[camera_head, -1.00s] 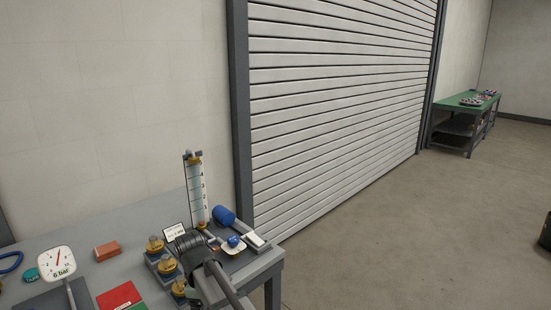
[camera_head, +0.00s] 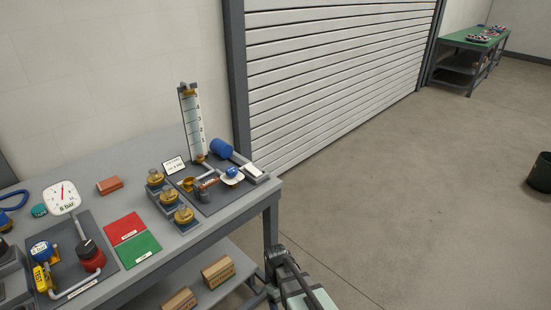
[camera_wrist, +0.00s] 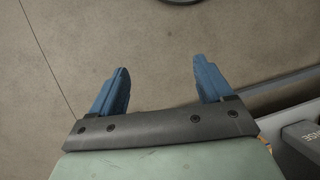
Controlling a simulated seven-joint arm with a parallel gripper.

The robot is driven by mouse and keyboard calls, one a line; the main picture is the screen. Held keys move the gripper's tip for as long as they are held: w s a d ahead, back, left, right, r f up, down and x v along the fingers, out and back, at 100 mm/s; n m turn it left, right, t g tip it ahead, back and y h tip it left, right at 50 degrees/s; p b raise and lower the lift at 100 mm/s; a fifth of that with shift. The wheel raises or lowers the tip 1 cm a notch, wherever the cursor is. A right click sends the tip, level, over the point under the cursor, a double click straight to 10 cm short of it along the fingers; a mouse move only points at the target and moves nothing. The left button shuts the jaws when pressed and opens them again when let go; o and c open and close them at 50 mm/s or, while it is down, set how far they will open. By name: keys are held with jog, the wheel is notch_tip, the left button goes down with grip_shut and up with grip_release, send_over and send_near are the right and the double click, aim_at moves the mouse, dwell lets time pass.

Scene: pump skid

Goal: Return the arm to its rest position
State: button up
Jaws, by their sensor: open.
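My gripper (camera_wrist: 161,66) is open in the wrist view. Its two blue fingers stand apart with only bare floor between them, and nothing is held. In the head view, part of my arm (camera_head: 290,280) shows at the bottom, beside the right front end of the grey workbench (camera_head: 255,205) and clear of its top. I cannot make out the fingers in the head view.
On the bench stand a sight tube (camera_head: 194,125), a gauge (camera_head: 62,196), brass-topped parts (camera_head: 170,198), red (camera_head: 124,228) and green (camera_head: 138,249) mats. Boxes (camera_head: 218,272) lie on the lower shelf. Floor right is clear up to a dark bin (camera_head: 540,172).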

jog(key=s+d+f+m, duration=0.2)
jog(key=s+d+f, duration=0.2)
jog(key=s, duration=0.4)
jog(key=s+d+f+m+g+y, duration=0.1)
jog(key=s+d+f+m, duration=0.2)
jog(key=s+d+f, duration=0.2)
jog(key=s+d+f+m+g+y, duration=0.1)
jog(key=s+d+f+m, duration=0.2)
jog(key=s+f, duration=0.3)
jog(key=s+d, duration=0.1)
jog(key=s, duration=0.4)
jog(key=shift+s+d+f, duration=0.25)
jog(key=shift+d+f, duration=0.05)
jog(key=shift+d, duration=0.05)
